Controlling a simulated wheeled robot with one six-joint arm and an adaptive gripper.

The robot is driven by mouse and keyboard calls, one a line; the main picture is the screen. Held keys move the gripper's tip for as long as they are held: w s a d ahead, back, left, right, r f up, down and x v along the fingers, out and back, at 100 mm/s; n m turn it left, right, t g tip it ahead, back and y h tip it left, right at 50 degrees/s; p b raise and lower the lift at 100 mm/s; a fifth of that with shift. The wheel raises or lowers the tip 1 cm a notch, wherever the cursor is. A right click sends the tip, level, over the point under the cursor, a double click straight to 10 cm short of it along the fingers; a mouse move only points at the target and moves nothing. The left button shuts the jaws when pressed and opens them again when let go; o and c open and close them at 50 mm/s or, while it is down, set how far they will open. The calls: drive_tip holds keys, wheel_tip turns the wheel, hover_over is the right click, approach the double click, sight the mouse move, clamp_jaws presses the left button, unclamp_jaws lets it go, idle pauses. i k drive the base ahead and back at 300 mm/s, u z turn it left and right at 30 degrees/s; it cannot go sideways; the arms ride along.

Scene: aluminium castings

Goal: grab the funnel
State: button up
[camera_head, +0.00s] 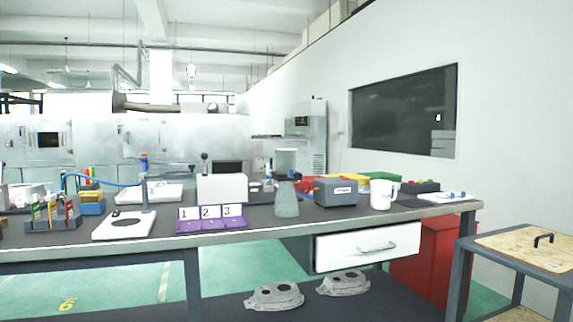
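A grey-green cone-shaped piece (287,201) stands upright near the front edge of the workbench (345,222), wide end down. It has a dark collar around its narrow top, and a pale grey cylinder (286,160) shows directly above the collar. This is the most funnel-like thing in view, but I cannot tell for certain that it is the funnel. I cannot tell whether the cylinder is joined to it. My gripper is not in view.
Purple numbered holders (211,225) stand left of the cone. A grey box (336,192) and a white mug (381,195) stand right. A white stand (124,225) is farther left. A wood-topped table (530,249) is at right. Castings (274,296) lie on the lower shelf.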

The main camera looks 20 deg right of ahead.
sight(285, 159)
drive_tip(key=k, duration=0.6)
drive_tip(key=z, duration=0.9)
drive_tip(key=i, duration=1.15)
drive_tip(key=u, duration=0.05)
